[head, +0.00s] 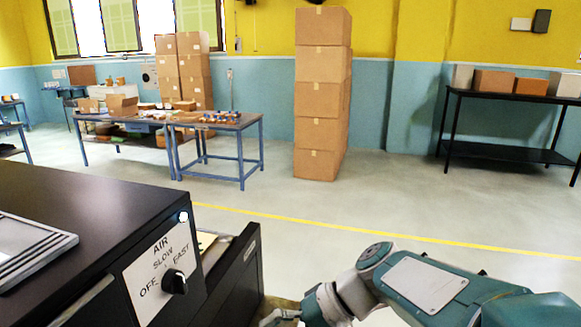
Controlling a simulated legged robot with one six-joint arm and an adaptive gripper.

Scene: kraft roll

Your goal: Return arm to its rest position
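My teal and grey arm comes in from the lower right. My gripper (279,318) is at the bottom edge of the head view, mostly cut off by the frame, just right of an open black drawer (236,275). Its fingertips do not show clearly, so I cannot tell whether it is open or holds something. A brownish patch shows just behind the gripper, too little of it to identify.
A black cabinet (85,225) with an AIR knob (174,282) stands close on the left. Blue-legged tables (225,124), a tall stack of cartons (321,100) and a black shelf table (505,97) stand farther back. The floor between is clear.

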